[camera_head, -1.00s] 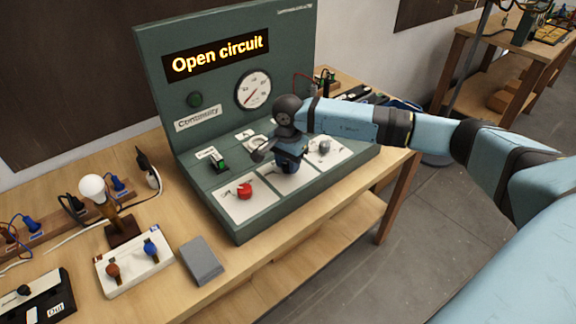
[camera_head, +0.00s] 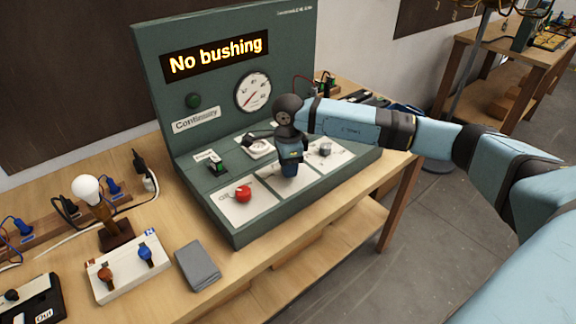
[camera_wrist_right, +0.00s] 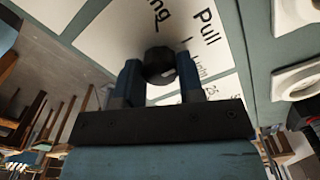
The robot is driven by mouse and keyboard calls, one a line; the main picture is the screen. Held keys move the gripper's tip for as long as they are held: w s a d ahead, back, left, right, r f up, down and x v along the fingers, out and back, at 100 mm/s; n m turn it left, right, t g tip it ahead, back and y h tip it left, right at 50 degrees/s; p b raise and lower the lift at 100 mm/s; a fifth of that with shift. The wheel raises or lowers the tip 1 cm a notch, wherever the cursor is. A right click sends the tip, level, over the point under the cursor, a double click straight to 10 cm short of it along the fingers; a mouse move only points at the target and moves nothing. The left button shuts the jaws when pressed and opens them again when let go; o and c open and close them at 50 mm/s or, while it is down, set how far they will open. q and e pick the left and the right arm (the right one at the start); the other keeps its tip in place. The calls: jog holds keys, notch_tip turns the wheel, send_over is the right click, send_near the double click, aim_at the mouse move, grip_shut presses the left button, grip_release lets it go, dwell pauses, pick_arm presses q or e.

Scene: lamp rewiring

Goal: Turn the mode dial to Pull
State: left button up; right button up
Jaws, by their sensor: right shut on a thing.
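The mode dial is a dark round knob (camera_wrist_right: 158,66) on a white plate with printed words, seen in the right wrist view. The word "Pull" (camera_wrist_right: 204,22) is printed just beyond it, with other words around it partly cut off. My right gripper (camera_wrist_right: 160,72) is shut on the dial, one finger on each side. In the head view the right gripper (camera_head: 290,172) points down onto the middle white plate of the green test panel (camera_head: 240,232) and hides the dial. The display (camera_head: 215,55) reads "No bushing". My left gripper is not in view.
A red knob (camera_head: 243,194) on the left plate and a grey knob (camera_head: 325,149) on the right plate flank the gripper. A lamp (camera_head: 88,190), a white terminal board (camera_head: 127,270) and a grey block (camera_head: 198,265) stand on the bench to the left.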

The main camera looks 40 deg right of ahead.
dwell(0.5)
jog(key=o, duration=0.9)
notch_tip(320, 180, up, 14)
jog(key=shift+f+b, duration=0.1)
jog(key=shift+b, duration=0.35)
